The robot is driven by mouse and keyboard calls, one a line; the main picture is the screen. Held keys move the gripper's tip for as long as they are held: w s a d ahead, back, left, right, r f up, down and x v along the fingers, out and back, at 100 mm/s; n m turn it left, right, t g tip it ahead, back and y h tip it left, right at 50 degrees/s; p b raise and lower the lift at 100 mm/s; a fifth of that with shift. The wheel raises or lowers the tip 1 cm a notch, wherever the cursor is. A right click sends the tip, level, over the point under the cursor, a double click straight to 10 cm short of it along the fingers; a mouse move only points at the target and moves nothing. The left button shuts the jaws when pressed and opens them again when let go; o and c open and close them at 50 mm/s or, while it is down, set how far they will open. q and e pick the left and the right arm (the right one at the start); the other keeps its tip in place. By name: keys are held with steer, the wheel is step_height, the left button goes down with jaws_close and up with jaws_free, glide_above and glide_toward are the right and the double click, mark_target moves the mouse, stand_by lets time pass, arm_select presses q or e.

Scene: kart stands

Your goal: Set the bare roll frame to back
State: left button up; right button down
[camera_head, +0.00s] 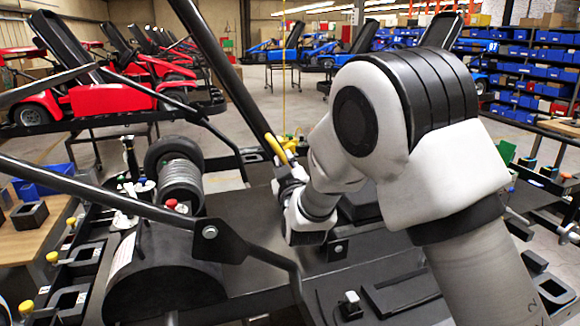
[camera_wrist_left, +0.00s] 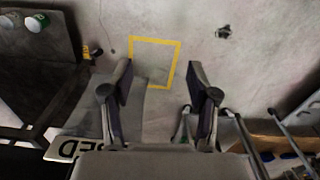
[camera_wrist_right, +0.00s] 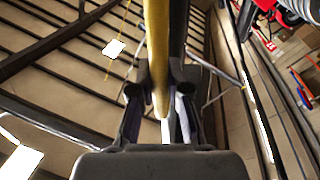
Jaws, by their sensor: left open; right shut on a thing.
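The roll frame shows as black tubes in the head view. One tube (camera_head: 222,72) slants from the top edge down to my right gripper (camera_head: 281,166), and another tube (camera_head: 95,190) crosses the left. A yellow part (camera_head: 276,149) lies along the tube at the gripper. In the right wrist view the fingers (camera_wrist_right: 161,92) are shut around the yellow part (camera_wrist_right: 157,45) and the dark tube (camera_wrist_right: 178,32) beside it. My left gripper (camera_wrist_left: 160,85) is open and empty above a concrete floor in its wrist view. It cannot be made out in the head view.
A black kart chassis deck (camera_head: 240,210) with a coil spring (camera_head: 181,185) and a rounded black housing (camera_head: 165,275) lies in front of me. A wooden bench (camera_head: 35,240) stands left. Red karts (camera_head: 110,98) and blue bin shelves (camera_head: 520,75) stand behind.

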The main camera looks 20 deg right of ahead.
steer(key=shift+a+f, duration=0.2)
steer(key=shift+a, duration=0.05)
steer(key=shift+f, duration=0.15)
steer(key=c, duration=1.1)
jaws_free()
steer(key=shift+c, duration=0.2)
steer(key=shift+w+a, duration=0.1)
steer(key=shift+a, duration=0.1)
steer(key=v, duration=0.7)
steer(key=shift+s, duration=0.25)
